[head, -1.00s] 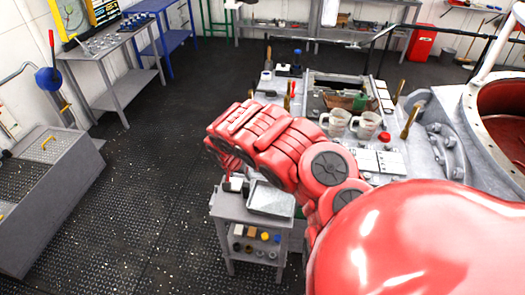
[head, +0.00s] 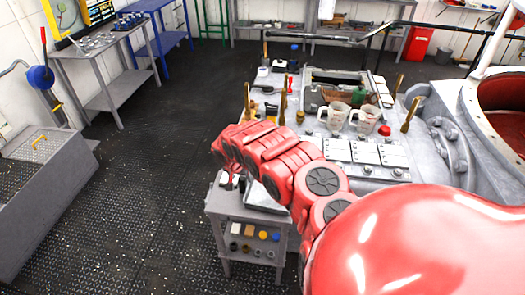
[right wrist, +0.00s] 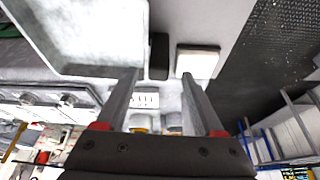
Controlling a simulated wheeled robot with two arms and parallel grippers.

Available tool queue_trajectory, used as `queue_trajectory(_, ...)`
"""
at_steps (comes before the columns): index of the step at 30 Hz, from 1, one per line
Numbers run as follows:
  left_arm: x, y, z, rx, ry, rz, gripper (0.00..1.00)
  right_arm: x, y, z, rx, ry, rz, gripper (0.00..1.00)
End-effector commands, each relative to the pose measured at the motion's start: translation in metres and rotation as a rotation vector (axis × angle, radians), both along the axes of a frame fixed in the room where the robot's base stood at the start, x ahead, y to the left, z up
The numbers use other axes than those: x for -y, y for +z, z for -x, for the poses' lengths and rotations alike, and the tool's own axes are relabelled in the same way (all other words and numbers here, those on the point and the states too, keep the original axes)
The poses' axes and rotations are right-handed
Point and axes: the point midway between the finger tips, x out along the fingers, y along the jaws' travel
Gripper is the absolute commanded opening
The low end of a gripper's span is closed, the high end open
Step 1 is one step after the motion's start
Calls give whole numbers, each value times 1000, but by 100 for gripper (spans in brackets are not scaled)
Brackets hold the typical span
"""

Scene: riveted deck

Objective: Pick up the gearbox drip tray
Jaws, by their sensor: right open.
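The gearbox drip tray, a shallow pale grey metal tray, lies on top of a small grey cart (head: 222,203). In the head view my red right arm covers most of the tray (head: 258,198). In the right wrist view the tray (right wrist: 85,35) fills the upper left, with its rounded corner near the left finger. My right gripper (right wrist: 159,78) is open, its two fingers spread and nothing held between them. The tray lies beyond and left of the fingertips; whether a finger touches it I cannot tell. My left gripper is not in view.
Beside the tray are a black item (right wrist: 159,56) and a white-topped block (right wrist: 197,61). The cart's lower shelf holds several small coloured parts (head: 263,235). A machine deck with two clear jugs (head: 338,116) stands behind. Open floor (head: 150,190) lies left of the cart.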

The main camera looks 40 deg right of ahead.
Motion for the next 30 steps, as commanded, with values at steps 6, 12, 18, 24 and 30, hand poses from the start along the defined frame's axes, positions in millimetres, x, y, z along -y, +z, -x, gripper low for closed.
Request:
queue_trajectory(6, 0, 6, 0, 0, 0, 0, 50, 5, -19, -6, 4, 2, -4, 70)
queue_trajectory(12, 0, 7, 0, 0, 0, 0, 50, 11, -30, -7, -1, 1, -1, 70)
queue_trajectory(18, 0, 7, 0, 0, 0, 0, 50, 12, -32, -7, -1, 1, 1, 70)
queue_trajectory(24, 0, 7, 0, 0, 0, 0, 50, 12, -32, -7, -1, 1, 1, 57)
queue_trajectory(30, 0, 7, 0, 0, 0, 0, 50, 12, -32, -7, -1, 1, 1, 21)
